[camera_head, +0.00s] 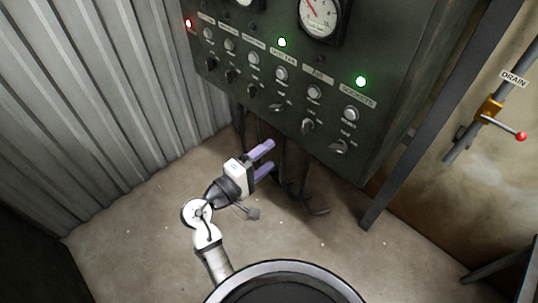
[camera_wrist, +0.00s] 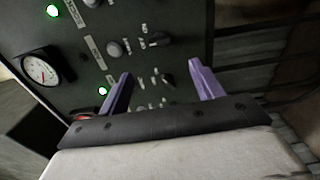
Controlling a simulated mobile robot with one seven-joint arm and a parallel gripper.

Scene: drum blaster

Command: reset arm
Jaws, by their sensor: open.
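My gripper (camera_head: 264,160) shows in the head view below the front of the dark control panel, with its two purple fingers apart and nothing between them. In the wrist view my gripper (camera_wrist: 160,85) has both purple fingers spread in front of the panel's knobs and switches. My arm is bent, reaching up and to the right from the bottom of the head view. I cannot tell the exact gap between the fingertips and the panel.
The control panel (camera_head: 270,95) has gauges, knobs, a red light and green lights. Corrugated wall (camera_head: 90,100) is at left. A metal post (camera_head: 430,120) and a red-handled drain valve (camera_head: 490,110) are at right. Bare floor (camera_head: 130,240) lies left of my arm.

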